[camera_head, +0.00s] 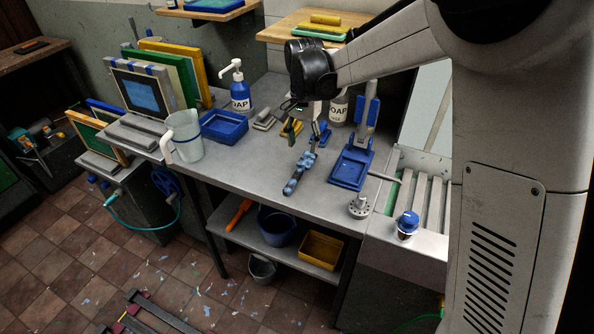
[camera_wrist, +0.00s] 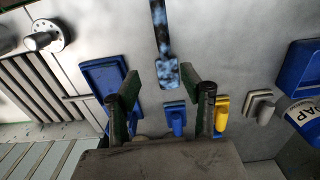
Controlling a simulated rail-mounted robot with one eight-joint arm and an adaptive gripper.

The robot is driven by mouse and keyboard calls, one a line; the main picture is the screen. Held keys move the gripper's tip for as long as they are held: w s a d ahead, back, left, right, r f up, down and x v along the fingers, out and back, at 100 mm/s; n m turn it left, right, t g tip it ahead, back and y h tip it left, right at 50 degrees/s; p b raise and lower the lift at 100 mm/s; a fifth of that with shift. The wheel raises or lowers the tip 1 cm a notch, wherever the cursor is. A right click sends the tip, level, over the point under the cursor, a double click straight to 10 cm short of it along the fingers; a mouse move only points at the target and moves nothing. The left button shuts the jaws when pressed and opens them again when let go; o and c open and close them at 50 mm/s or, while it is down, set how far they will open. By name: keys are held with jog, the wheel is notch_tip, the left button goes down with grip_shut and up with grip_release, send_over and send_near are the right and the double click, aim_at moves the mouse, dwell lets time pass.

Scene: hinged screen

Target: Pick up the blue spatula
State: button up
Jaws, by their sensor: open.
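The blue spatula, mottled blue and dark, lies flat on the grey worktop in the head view (camera_head: 298,173). In the wrist view, the spatula (camera_wrist: 160,35) has its long narrow part running to the top edge, and its wider end lies between and just beyond my fingertips. My gripper (camera_wrist: 161,88) is open and empty, pointing down above the worktop, apart from the spatula as far as I can see. In the head view my gripper (camera_head: 305,115) is small and partly hidden by my wrist, behind the spatula's far end.
A blue tool (camera_wrist: 176,117), a yellow one (camera_wrist: 221,113) and a grey one (camera_wrist: 262,107) lie close by my fingers. A blue tray (camera_head: 223,126), a jug (camera_head: 184,136) and a soap bottle (camera_head: 240,94) stand left.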

send_over(300, 169)
jog(key=f, duration=0.5)
jog(key=shift+d+f, duration=0.1)
jog(key=shift+d, duration=0.2)
jog(key=f, duration=0.3)
jog(key=shift+a+f+p, duration=0.35)
jog(key=shift+a+f, duration=0.05)
jog(key=shift+f, duration=0.7)
grip_shut()
